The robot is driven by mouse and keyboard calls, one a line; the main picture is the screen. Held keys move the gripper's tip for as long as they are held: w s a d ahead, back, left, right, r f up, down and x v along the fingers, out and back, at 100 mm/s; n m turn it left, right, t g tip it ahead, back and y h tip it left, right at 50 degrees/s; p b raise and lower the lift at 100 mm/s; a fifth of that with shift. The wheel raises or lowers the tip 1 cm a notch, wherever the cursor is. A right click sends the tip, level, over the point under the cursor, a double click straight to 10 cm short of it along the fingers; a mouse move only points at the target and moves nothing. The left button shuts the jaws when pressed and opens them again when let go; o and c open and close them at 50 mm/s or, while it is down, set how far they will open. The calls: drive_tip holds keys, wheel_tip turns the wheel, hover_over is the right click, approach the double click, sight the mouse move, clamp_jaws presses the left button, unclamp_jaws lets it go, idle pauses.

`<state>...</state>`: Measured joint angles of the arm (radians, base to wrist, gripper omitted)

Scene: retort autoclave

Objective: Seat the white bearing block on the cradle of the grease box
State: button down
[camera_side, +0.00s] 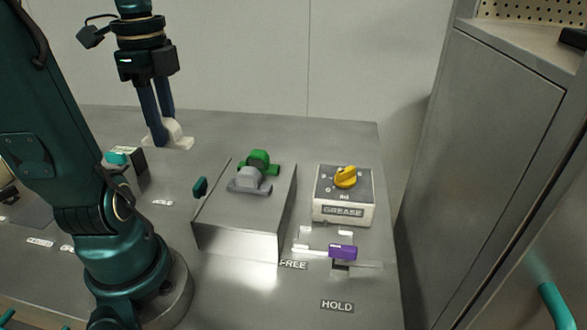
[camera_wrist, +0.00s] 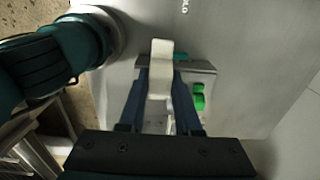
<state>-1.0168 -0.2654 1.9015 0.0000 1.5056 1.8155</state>
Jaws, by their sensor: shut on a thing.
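The white bearing block (camera_side: 179,138) is between the fingertips of my gripper (camera_side: 166,140) at the back left of the side view. My gripper is shut on it. In the wrist view the white block (camera_wrist: 161,66) extends past the fingertips. I cannot tell its exact height above the table. The grease box (camera_side: 343,209), labelled GREASE with a yellow knob (camera_side: 345,177) on top, stands at the right, well apart from my gripper. I cannot clearly make out its cradle.
A grey metal box (camera_side: 237,232) stands between, carrying a green block (camera_side: 259,160) and a grey block (camera_side: 252,182). A purple piece (camera_side: 342,252) lies in front of the grease box, near FREE and HOLD labels. A metal cabinet (camera_side: 490,130) rises at the right.

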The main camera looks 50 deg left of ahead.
drive_tip(key=shift+w, duration=0.1)
drive_tip(key=shift+w+d+f, duration=0.1)
drive_tip(key=shift+w+d, duration=0.1)
drive_tip(key=shift+w, duration=0.05)
drive_tip(key=w+d+f+n, duration=0.3)
drive_tip(key=w+d+n, duration=0.4)
drive_tip(key=w+d, duration=0.5)
drive_tip(key=w+d+f+m, duration=0.2)
drive_tip(key=f, duration=0.1)
drive_tip(key=w+d+f+m, duration=0.1)
drive_tip(key=w+f+m, duration=0.1)
drive_tip(key=f, duration=0.1)
drive_tip(key=w+d+f+m, duration=0.2)
drive_tip(key=f, duration=0.1)
drive_tip(key=shift+d+f+m, duration=0.15)
drive_tip(key=shift+d+m, duration=0.15)
drive_tip(key=shift+d, duration=0.05)
drive_tip(key=shift+d+f, duration=0.2)
drive_tip(key=shift+f, duration=1)
drive_tip(key=shift+f, duration=0.15)
